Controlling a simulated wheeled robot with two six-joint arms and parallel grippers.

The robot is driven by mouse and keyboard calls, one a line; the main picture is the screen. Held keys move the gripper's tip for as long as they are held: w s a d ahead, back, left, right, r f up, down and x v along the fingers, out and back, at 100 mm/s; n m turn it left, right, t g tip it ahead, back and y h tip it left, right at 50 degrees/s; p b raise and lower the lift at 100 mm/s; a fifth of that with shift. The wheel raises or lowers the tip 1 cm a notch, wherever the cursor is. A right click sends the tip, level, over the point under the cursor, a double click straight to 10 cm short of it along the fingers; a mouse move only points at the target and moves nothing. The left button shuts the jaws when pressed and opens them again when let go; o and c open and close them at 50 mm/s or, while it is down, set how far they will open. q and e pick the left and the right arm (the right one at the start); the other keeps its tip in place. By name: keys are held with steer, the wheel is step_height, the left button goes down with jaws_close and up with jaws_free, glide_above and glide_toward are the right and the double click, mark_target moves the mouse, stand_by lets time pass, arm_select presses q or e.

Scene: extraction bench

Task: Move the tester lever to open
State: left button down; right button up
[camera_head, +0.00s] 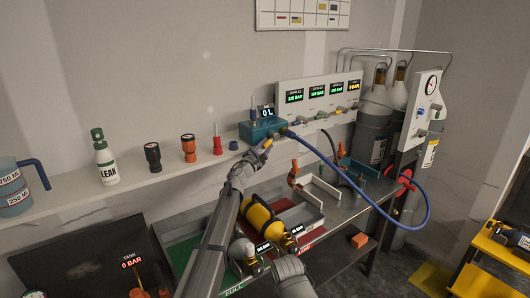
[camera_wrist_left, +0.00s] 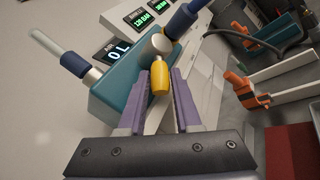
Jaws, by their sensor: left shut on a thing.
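The tester is a teal box (camera_head: 258,133) on the wall shelf, with a small display reading "0 L". It also shows in the left wrist view (camera_wrist_left: 122,82). Its lever, with a yellow grip (camera_wrist_left: 160,76), sticks out from a pale round hub on the front of the box. My left gripper (camera_wrist_left: 163,100) has its two purple fingers on either side of the yellow grip, shut on it. In the head view my left gripper (camera_head: 263,147) is at the box's front, partly covering the lever. My right gripper does not show.
A blue hose (camera_head: 385,223) runs from the tester in a loop to the right. A panel with several displays (camera_head: 318,97) stands beside it. Bottles and fittings line the shelf to the left. A yellow cylinder (camera_head: 261,221) lies on the bench below my left arm.

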arm_select(q)
steer(key=b, duration=0.1)
steer(key=f+t+b, duration=0.1)
steer(key=b, duration=0.1)
steer(key=shift+w+d+f+n, duration=0.15)
steer(key=shift+d+n, duration=0.1)
steer(key=shift+n, duration=0.15)
steer(key=shift+n+t+b, duration=0.3)
steer(key=shift+t+b, duration=0.1)
steer(key=c, duration=0.9)
jaws_free()
steer(key=b+v, duration=0.2)
steer(key=v, duration=0.5)
steer(key=shift+s+a, duration=0.2)
steer(key=shift+s, duration=0.1)
